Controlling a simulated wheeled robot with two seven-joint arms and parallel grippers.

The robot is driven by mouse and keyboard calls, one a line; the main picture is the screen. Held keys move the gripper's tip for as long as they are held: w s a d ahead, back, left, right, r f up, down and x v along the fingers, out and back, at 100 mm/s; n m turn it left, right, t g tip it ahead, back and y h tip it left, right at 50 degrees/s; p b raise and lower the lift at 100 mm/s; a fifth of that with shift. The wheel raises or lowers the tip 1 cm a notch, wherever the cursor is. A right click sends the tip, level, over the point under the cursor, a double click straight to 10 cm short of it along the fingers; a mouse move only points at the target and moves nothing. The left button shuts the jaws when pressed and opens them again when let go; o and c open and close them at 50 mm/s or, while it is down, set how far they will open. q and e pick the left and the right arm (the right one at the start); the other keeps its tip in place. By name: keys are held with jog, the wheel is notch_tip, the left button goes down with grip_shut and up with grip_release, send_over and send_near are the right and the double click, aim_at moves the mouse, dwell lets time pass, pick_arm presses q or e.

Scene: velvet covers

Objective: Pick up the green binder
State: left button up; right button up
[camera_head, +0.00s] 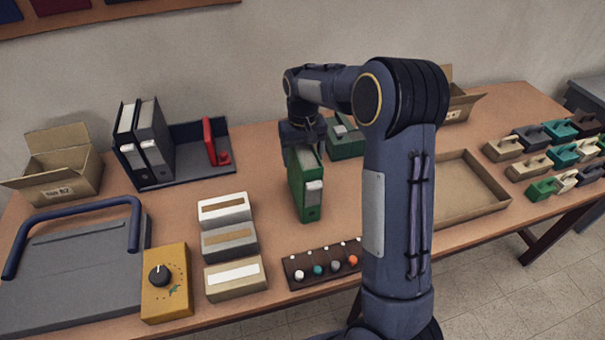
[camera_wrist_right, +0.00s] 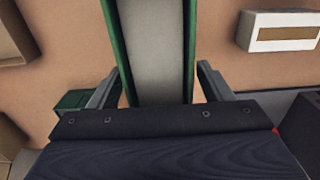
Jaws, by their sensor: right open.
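The green binder (camera_head: 306,187) stands upright on the table in the head view, with a pale label on its spine. My right gripper (camera_head: 301,134) is above and at the back end of the binder, pointing down. In the right wrist view the binder (camera_wrist_right: 153,50) runs between the two open fingers of the right gripper (camera_wrist_right: 155,88), with a green cover on each side and pale pages in the middle. Gaps show between the fingers and the covers. My left gripper is not in view.
A green box (camera_head: 345,143) sits just behind and right of the binder. Two dark binders (camera_head: 152,150) stand in a tray at left. Bare table lies left of the binder.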

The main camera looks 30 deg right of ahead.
jog(key=shift+f, duration=0.15)
grip_shut()
dwell(0.4)
